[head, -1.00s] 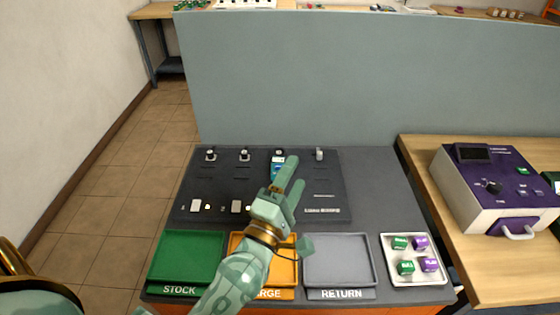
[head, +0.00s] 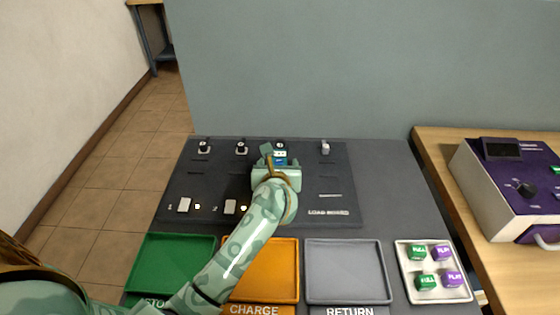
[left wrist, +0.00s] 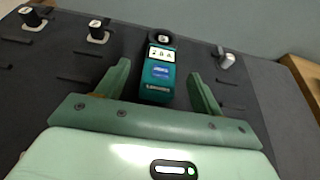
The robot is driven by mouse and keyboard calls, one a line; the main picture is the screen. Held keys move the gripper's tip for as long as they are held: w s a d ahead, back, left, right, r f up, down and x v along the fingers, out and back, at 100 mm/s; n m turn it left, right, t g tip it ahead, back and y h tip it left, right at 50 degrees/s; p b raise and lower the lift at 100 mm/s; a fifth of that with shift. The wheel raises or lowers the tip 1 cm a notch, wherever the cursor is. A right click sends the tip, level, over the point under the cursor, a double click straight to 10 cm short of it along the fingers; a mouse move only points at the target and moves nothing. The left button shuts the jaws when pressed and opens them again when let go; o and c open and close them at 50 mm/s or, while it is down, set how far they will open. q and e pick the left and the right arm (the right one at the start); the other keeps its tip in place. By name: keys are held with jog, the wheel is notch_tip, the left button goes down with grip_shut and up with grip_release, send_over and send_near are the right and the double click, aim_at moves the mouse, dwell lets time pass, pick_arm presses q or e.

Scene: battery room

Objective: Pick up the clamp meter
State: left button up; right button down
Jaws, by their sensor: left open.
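The clamp meter (left wrist: 157,77) is a teal body with a pale display and a dark round jaw at its far end. In the left wrist view it lies on the dark board between the two fingers. In the head view only its upper part (head: 280,156) shows; my left gripper (head: 279,162) hides the rest. In the left wrist view my left gripper (left wrist: 160,85) is open, one finger on each side of the meter, with gaps visible on both sides. My right gripper is not in view.
The dark load board (head: 175,190) carries several knobs and switches. In front are a green tray (head: 172,262), an orange charge tray (head: 268,268), a grey return tray (head: 345,270) and a white tray (head: 405,285) of cubes. A purple-and-white device (head: 510,185) stands right.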

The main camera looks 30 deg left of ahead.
aim_at(279, 159)
pick_arm(q)
jog(key=b+x, duration=0.1)
jog(key=x, duration=0.4)
jog(key=shift+w+b, duration=0.3)
jog(key=shift+w, duration=0.1)
